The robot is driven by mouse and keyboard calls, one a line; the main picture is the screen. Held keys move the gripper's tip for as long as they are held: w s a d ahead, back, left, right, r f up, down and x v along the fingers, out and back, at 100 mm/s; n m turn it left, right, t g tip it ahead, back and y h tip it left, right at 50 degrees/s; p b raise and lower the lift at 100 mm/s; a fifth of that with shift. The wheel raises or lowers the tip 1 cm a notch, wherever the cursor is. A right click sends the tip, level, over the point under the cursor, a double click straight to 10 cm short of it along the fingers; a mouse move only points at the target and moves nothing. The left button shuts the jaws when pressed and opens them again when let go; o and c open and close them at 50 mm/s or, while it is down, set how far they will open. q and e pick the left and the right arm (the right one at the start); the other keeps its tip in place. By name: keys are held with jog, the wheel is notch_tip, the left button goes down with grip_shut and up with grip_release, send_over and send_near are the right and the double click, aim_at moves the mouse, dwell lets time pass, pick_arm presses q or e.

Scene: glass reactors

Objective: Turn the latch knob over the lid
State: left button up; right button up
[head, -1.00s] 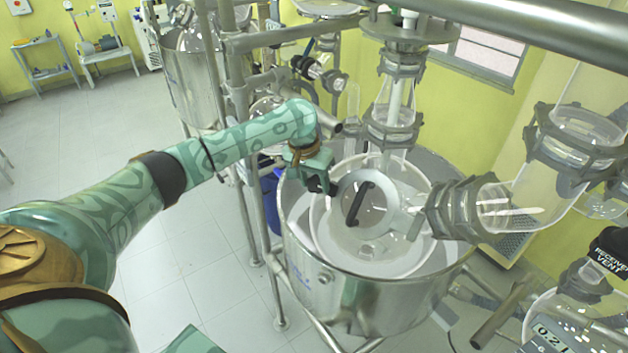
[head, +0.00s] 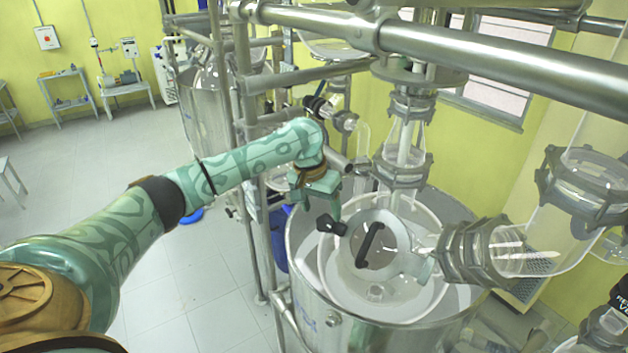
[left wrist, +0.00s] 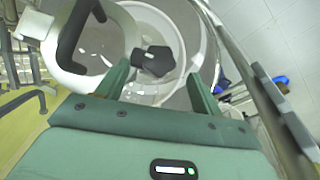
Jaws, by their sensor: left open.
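The black latch knob (head: 331,225) sits at the left edge of the round glass lid (head: 375,240), beside the lid's black bar handle (head: 369,245). In the left wrist view the knob (left wrist: 155,61) shows dark and lobed, just beyond and between the fingertips, with the lid (left wrist: 108,42) and its handle (left wrist: 78,32) to its left. My left gripper (head: 321,206) is open just above the knob; its fingers (left wrist: 158,72) are apart with nothing between them, and I see no clear contact. My right gripper is not in view.
The lid closes a glass vessel inside a large steel pot (head: 345,300). A clamped glass elbow (head: 480,250) is right of the lid and a glass column (head: 403,145) behind it. Steel frame pipes (head: 243,150) stand close behind my left arm.

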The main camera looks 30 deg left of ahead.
pick_arm(q)
notch_tip(320, 180, up, 11)
jog(key=s+a, duration=0.1)
jog(key=s, duration=0.1)
dwell(0.4)
